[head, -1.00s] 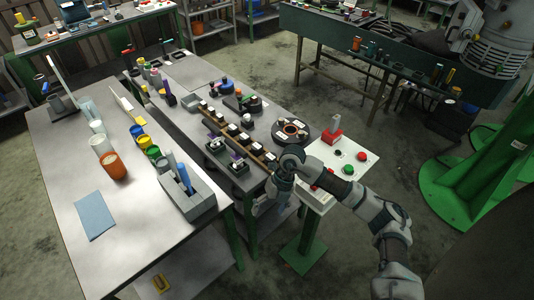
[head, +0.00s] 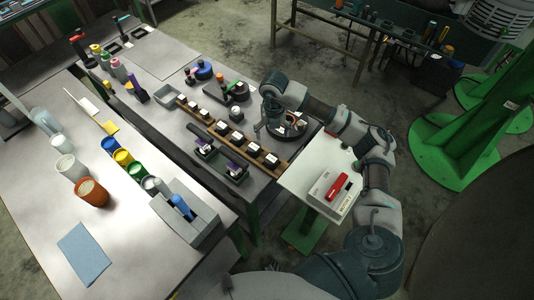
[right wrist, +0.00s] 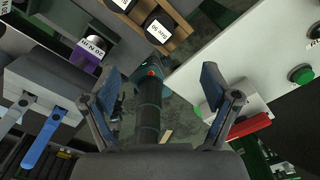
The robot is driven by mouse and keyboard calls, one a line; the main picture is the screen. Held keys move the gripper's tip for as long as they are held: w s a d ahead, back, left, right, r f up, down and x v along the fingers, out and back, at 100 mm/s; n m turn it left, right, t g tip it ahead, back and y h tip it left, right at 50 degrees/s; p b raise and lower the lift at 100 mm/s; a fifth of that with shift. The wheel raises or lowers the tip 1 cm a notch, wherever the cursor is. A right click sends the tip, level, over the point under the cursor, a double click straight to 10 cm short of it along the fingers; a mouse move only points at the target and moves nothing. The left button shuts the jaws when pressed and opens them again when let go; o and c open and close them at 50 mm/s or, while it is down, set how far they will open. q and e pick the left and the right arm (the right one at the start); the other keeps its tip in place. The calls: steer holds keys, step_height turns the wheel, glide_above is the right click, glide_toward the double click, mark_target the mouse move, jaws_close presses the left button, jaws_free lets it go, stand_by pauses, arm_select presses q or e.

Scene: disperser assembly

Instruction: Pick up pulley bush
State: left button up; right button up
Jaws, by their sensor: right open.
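My right gripper (head: 262,130) is open and empty in the head view. It hangs near the right end of the main bench, beside the round dark fixture (head: 296,130), which the arm partly hides. In the right wrist view its two blue-padded fingers (right wrist: 164,90) stand wide apart. A wooden rack (head: 225,137) holds a row of dark parts with white labels (head: 237,136); two show at the top of the right wrist view (right wrist: 158,28). I cannot tell which part is the pulley bush. My left gripper is not in view.
A white control box (head: 318,180) with a red switch stands right of the bench. The left table carries coloured cups (head: 92,192), a grey holder (head: 190,222) and a blue sheet (head: 83,254).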

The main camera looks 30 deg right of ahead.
mark_target(272, 158)
steer(key=f, duration=0.7)
steer(key=f+p, duration=0.1)
steer(key=f, duration=0.2)
steer(key=shift+s+a+f, duration=0.1)
steer(key=shift+a+f, duration=0.1)
steer(key=shift+a, duration=0.2)
steer(key=shift+s+f, duration=0.15)
steer(key=shift+f, duration=0.25)
steer(key=f, duration=0.3)
steer(key=f+p, duration=0.1)
steer(key=f, duration=0.1)
steer(key=shift+d, duration=0.3)
steer(key=shift+a, duration=0.1)
steer(key=shift+c, duration=0.2)
steer(key=shift+r, duration=0.1)
steer(key=c, duration=0.4)
jaws_close()
